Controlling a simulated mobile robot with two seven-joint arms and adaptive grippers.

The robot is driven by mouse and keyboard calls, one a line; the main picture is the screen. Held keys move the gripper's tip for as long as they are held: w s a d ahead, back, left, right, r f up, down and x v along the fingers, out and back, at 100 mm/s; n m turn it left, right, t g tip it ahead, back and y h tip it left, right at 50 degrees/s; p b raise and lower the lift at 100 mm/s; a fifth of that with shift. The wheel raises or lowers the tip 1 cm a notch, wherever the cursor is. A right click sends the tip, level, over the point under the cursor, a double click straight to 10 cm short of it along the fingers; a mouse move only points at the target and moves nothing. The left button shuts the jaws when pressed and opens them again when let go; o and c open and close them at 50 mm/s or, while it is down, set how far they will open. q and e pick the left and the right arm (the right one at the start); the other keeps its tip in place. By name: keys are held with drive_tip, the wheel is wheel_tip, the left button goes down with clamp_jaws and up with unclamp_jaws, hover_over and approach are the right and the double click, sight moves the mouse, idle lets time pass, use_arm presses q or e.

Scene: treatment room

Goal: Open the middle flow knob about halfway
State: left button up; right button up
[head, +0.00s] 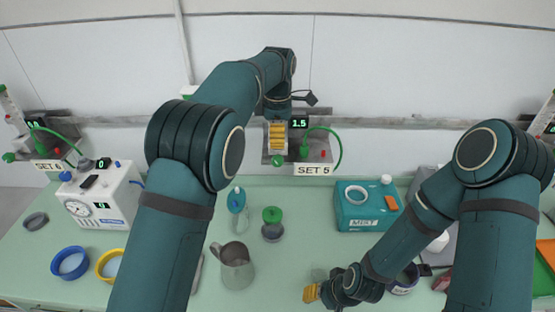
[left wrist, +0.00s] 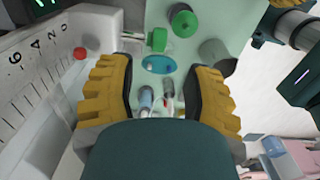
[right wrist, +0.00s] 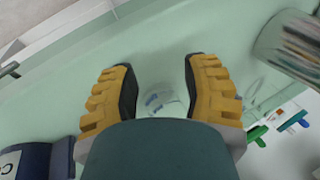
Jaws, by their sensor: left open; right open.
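The middle flow meter stands on the wall rail above the SET 5 sign (head: 314,169), and its display (head: 299,123) reads 1.5. Its green knob (head: 277,160) shows just below my left gripper (head: 277,135), which hides most of the tube. In the left wrist view the numbered scale (left wrist: 30,70) is at left with a red ball (left wrist: 80,54) near its low end. A green fitting (left wrist: 157,39) shows beyond the open, empty left fingers (left wrist: 160,75); I cannot tell whether it is the knob. My right gripper (head: 312,292) is open over the table's front.
A clear cup (right wrist: 155,100) is beyond the right fingers, apparently not gripped. A metal jug (head: 234,266), a green-lidded jar (head: 272,224) and a teal box (head: 366,207) stand on the table. A green hose (head: 337,145) curves right of the meter. Another meter is marked SET 6 (head: 47,165).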

sight(277, 157)
use_arm(q)
wheel_tip(277, 157, down, 9)
drive_tip(key=shift+w+r, duration=0.1)
drive_tip(key=shift+o, duration=0.2)
clamp_jaws()
